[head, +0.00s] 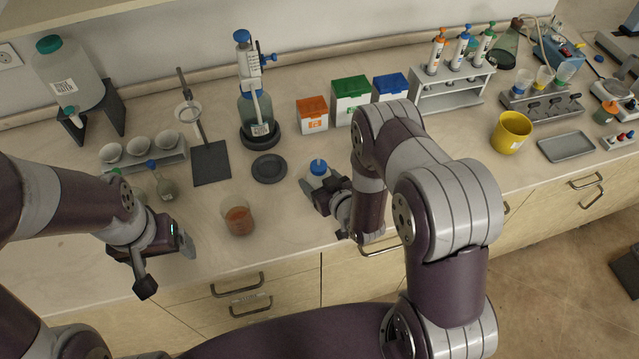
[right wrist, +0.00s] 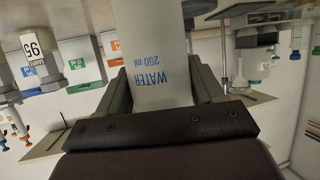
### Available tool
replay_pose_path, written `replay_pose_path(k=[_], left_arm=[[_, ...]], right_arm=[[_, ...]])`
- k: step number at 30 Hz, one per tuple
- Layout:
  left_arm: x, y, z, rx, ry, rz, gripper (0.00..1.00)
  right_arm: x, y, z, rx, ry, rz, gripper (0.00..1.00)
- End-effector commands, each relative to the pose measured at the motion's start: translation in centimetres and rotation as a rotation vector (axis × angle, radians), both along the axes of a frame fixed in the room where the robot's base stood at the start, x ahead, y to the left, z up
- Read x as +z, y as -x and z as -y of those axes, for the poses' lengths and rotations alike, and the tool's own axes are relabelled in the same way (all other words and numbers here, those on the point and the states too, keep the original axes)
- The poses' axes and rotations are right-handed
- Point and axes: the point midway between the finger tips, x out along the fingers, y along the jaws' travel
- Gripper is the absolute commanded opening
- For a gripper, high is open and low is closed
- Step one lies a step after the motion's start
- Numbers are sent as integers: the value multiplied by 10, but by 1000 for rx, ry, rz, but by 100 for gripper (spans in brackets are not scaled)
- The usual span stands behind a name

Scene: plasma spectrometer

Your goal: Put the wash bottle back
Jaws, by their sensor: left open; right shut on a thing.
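The wash bottle (head: 317,171) is white with a blue cap and stands upright between the jaws of my right gripper (head: 326,190). Its body (right wrist: 158,58) fills the middle of the right wrist view, upside down, with the blue words "WATER 250 ml". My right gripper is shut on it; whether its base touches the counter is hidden. An empty round dark stand (head: 269,169) lies left of the bottle, apart from it. My left gripper (head: 168,268) is open and empty over the counter's front edge at the left.
A beaker of reddish liquid (head: 238,218) stands between the grippers. Behind the round stand is a dispenser bottle (head: 256,110). Orange (head: 312,115), green and blue boxes stand behind the wash bottle. A small flask (head: 162,183) is near my left arm.

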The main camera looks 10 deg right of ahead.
Motion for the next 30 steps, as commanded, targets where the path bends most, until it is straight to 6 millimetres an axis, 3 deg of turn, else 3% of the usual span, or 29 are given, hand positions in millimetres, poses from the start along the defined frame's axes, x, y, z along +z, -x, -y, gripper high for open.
replay_pose_path(k=[4, 15, 16, 18, 28, 30], left_arm=[[5, 0, 0, 0, 0, 0, 84], [-1, 0, 0, 0, 0, 0, 84], [1, 0, 0, 0, 0, 0, 84], [1, 0, 0, 0, 0, 0, 84], [7, 0, 0, 0, 0, 0, 84], [1, 0, 0, 0, 0, 0, 84]], right_arm=[[-20, 0, 0, 0, 0, 0, 56], [-28, 0, 0, 1, -1, 1, 56], [-26, 0, 0, 1, 0, 0, 77], [-26, 0, 0, 1, 0, 0, 92], [-19, 1, 0, 1, 0, 0, 92], [-20, 9, 3, 0, -1, -1, 92]])
